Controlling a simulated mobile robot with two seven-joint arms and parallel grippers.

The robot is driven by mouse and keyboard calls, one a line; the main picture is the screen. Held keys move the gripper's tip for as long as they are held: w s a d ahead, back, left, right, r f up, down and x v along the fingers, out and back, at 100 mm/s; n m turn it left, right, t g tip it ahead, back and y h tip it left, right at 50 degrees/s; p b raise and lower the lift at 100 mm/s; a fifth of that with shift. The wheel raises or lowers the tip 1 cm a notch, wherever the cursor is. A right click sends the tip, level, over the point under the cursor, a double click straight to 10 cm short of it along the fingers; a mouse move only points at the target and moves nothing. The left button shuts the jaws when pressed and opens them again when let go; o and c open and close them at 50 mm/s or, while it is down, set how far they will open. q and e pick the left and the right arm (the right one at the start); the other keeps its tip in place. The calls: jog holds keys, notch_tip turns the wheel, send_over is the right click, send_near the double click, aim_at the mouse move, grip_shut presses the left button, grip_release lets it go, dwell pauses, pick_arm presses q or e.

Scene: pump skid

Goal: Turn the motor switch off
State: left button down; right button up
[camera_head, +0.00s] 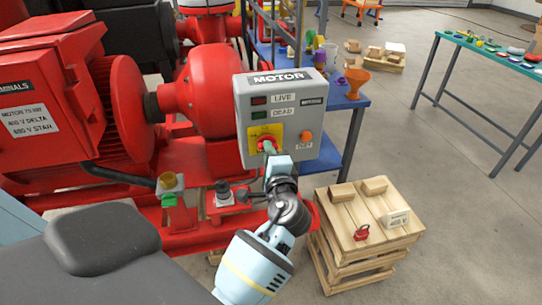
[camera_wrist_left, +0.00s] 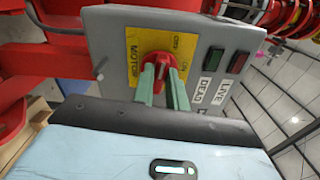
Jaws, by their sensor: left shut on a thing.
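The motor switch is a red rotary knob (camera_head: 267,143) on a yellow plate (camera_head: 257,132), on the front of a grey box labelled MOTOR (camera_head: 285,92). My left gripper (camera_head: 269,150) reaches up to it from below. In the left wrist view, the two green fingers (camera_wrist_left: 162,82) are on either side of the red knob (camera_wrist_left: 158,62) and shut on it. The fingers hide part of the knob, so I cannot tell its exact setting. The red LIVE lamp (camera_head: 259,100) and green DEAD lamp (camera_head: 259,115) both look dark. My right gripper is not in view.
A red motor (camera_head: 50,100) and pump stand left of the box. A wooden crate (camera_head: 340,262) with a red padlock (camera_head: 361,232) on top stands at lower right. A blue shelf (camera_head: 350,102) is behind the box. A green-topped table (camera_head: 490,52) is at far right; open floor lies before it.

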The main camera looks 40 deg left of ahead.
pick_arm(q)
jog(key=shift+f+n+b, duration=0.1)
jog(key=shift+n+b, duration=0.25)
jog(key=shift+n, duration=0.35)
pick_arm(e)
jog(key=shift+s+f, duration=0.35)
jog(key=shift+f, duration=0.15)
pick_arm(q)
jog(key=c, duration=1.4)
grip_release()
jog(key=shift+s, duration=0.1)
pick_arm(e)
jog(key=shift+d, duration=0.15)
